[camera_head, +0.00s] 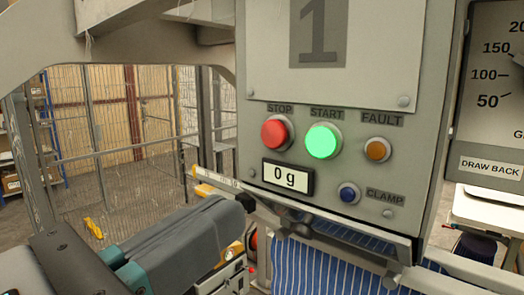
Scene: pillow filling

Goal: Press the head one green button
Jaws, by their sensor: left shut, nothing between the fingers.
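The green START button (323,141) is bright green and sits on the grey control panel (420,150), below a plate with a large "1". My left gripper (222,222) reaches in from the lower left, dark grey with teal parts. It is shut and empty. Its tips are below and left of the green button, apart from it in the picture. I cannot tell how far they are from the panel in depth. My right gripper is not in view.
Also on the panel are a red STOP button (276,133), an orange FAULT lamp (376,150), a blue CLAMP button (349,194) and a display (288,178) reading "0 g". Blue striped fabric (330,278) hangs below a metal bar. A wire-mesh fence (110,130) stands behind, left.

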